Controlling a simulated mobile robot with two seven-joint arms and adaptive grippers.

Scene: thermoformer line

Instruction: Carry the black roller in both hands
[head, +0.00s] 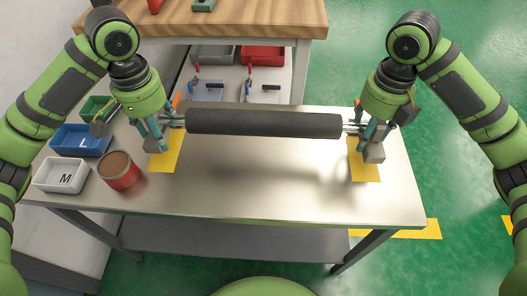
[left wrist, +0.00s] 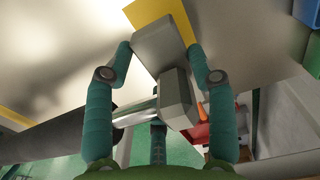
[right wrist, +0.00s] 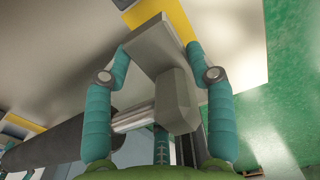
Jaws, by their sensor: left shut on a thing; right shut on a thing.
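The black roller (head: 263,123) lies level across the head view, above the metal table (head: 270,195), with a soft shadow below it. Metal shafts with grey end blocks stick out at both ends. My left gripper (head: 160,137) is shut on the left end block, which also shows in the left wrist view (left wrist: 176,98). My right gripper (head: 369,135) is shut on the right end block, which also shows in the right wrist view (right wrist: 175,100). Part of the roller body shows at the left in the left wrist view (left wrist: 62,137) and right wrist view (right wrist: 52,145).
Yellow patches (head: 165,160) (head: 365,172) mark the table under both grippers. A red-brown can (head: 119,172), a white bin marked M (head: 61,175) and a blue bin (head: 83,140) stand at the left. A wooden-topped bench (head: 240,18) is behind. The table's front middle is clear.

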